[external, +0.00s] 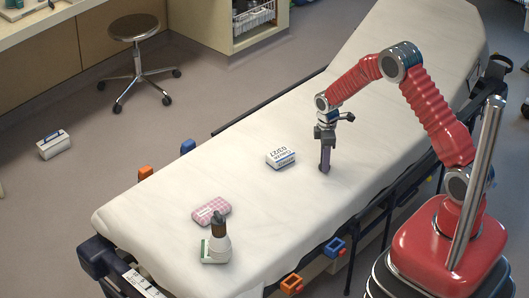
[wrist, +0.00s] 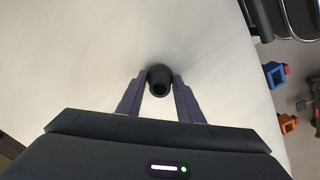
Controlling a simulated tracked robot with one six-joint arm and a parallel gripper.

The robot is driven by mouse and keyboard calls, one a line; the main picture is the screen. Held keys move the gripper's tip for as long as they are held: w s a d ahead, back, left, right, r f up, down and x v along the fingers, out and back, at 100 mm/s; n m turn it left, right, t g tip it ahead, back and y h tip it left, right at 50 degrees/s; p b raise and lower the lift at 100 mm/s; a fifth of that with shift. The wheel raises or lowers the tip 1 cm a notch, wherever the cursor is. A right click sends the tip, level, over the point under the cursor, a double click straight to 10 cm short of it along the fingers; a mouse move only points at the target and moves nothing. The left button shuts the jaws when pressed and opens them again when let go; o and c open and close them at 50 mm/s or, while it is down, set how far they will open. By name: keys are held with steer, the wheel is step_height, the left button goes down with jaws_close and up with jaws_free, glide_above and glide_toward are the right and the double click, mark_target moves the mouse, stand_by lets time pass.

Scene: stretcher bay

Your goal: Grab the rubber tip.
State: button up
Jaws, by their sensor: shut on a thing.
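The rubber tip (wrist: 160,80) is a small black piece with a round, dark hollow end. In the wrist view it sits between the two fingertips of my gripper (wrist: 160,86), with a finger against each side. In the external view my gripper (external: 325,168) points straight down at the middle of the stretcher, its fingertips at or just above the white sheet. The tip is too small and covered to make out in that view. I cannot tell whether it still touches the sheet.
The white stretcher (external: 370,75) holds a white printed box (external: 281,157) left of my gripper. Orange and blue clamps (external: 291,284) line the rails. The sheet around my gripper is clear.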

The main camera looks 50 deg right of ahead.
step_height(320, 180, up, 10)
stand_by(0.7)
steer(key=shift+a, duration=0.1)
stand_by(0.3)
